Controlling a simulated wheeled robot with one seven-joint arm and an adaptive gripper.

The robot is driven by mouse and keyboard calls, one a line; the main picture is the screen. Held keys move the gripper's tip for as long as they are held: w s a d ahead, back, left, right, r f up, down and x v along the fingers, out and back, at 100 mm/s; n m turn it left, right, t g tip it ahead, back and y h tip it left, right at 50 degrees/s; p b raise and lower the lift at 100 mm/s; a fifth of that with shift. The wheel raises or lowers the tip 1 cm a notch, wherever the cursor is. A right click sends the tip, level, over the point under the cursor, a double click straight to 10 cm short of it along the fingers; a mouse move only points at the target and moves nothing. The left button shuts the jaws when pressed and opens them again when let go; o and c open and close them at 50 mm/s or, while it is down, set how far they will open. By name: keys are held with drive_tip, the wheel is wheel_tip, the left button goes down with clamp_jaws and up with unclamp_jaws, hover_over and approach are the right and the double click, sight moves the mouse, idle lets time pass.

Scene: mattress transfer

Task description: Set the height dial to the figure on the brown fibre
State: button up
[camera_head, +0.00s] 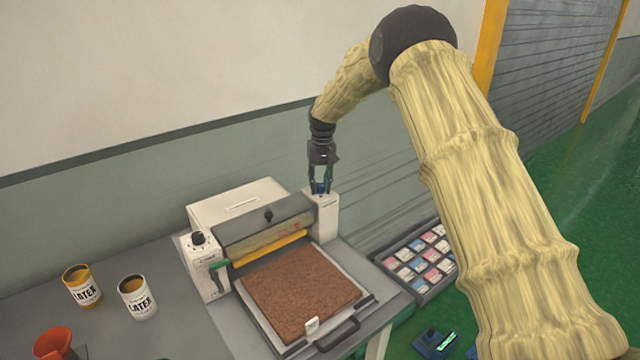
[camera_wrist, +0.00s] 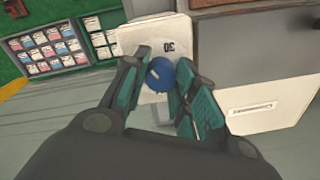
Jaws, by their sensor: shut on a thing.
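My gripper (camera_head: 321,186) points down at the top of the white right-hand post of the machine. In the wrist view my gripper (camera_wrist: 168,88) has its teal fingers on either side of a round blue dial (camera_wrist: 161,74), shut on it. A pale pointer mark shows on the dial. The figure 30 is printed on the white post top (camera_wrist: 140,38) beside it; other figures are hidden or too small to read. The brown fibre (camera_head: 302,289) lies flat on the machine's tray (camera_head: 256,311). A small white tag (camera_head: 312,324) sits at its front edge, its figure unreadable.
A black knob (camera_head: 198,238) and green lever (camera_head: 219,267) are on the left post. Two latex cans (camera_head: 138,300) and an orange funnel-like cup (camera_head: 54,343) stand left on the grey table. A rack of coloured cards (camera_head: 417,262) stands right of the machine.

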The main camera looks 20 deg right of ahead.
sight(322, 184)
drive_tip(key=o, duration=1.1)
drive_tip(key=shift+d, duration=0.1)
drive_tip(key=shift+c, duration=0.2)
drive_tip(key=shift+r, duration=0.15)
wheel_tip(322, 184, up, 12)
drive_tip(key=shift+d, duration=0.25)
